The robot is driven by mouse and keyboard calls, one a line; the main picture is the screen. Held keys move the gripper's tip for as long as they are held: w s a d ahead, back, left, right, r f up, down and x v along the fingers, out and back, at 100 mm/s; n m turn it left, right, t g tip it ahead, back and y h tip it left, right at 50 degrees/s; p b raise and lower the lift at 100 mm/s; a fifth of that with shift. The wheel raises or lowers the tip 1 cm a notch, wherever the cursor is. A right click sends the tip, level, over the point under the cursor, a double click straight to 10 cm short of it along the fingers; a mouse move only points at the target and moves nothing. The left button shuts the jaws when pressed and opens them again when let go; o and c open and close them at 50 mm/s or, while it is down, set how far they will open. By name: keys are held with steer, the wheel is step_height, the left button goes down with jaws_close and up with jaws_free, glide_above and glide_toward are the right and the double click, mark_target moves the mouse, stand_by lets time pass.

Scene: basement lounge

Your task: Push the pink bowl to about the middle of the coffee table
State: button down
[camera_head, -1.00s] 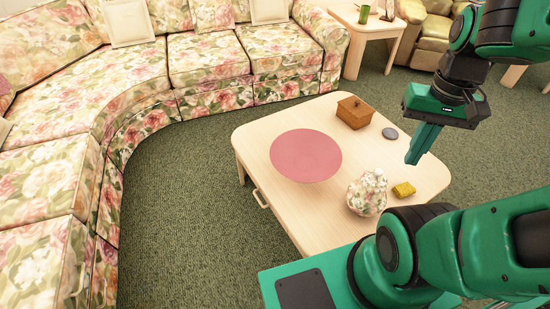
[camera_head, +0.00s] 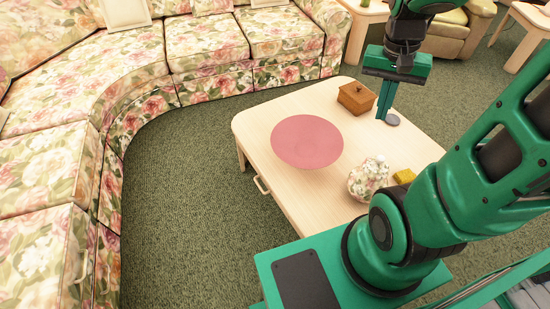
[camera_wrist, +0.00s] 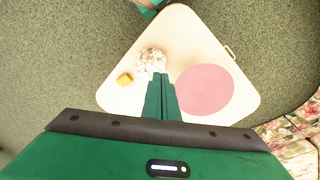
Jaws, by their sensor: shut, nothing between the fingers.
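The pink bowl (camera_head: 307,141) is wide and round and sits on the coffee table (camera_head: 262,112), towards the table's left side in the head view. The wrist view shows the bowl (camera_wrist: 205,89) to the right of my fingers. My gripper (camera_head: 383,116) is shut and empty, pointing down over the far right part of the table, next to the wooden box and a dark grey disc. It is clear of the bowl. In the wrist view the shut fingers (camera_wrist: 161,82) hide part of the table (camera_wrist: 190,30).
A brown wooden box (camera_head: 356,98) stands between bowl and gripper at the back. A grey disc (camera_head: 392,120) lies by the fingertips. A floral jar (camera_head: 368,179) and a yellow item (camera_head: 403,176) stand nearer me. A floral sofa (camera_head: 205,55) curves behind the table.

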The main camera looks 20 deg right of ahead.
steer(key=w+a+f+m, duration=0.2)
steer(key=w+a+f, duration=0.2)
steer(key=w+f, duration=0.45)
steer(key=w+a+f+m, duration=0.2)
steer(key=w+a+f, duration=0.2)
steer(key=w+f, duration=0.45)
steer(key=w+a+f+m+y, duration=0.1)
steer(key=w+a+f+m, duration=0.1)
steer(key=w+a+f, duration=0.4)
steer(key=w+a+f+m, duration=0.1)
steer(key=w+a+f, duration=0.1)
steer(key=a+f, duration=0.7)
steer(key=d+f, duration=0.5)
steer(key=f, duration=0.6)
steer(key=shift+w, duration=0.4)
steer(key=shift+d, duration=0.1)
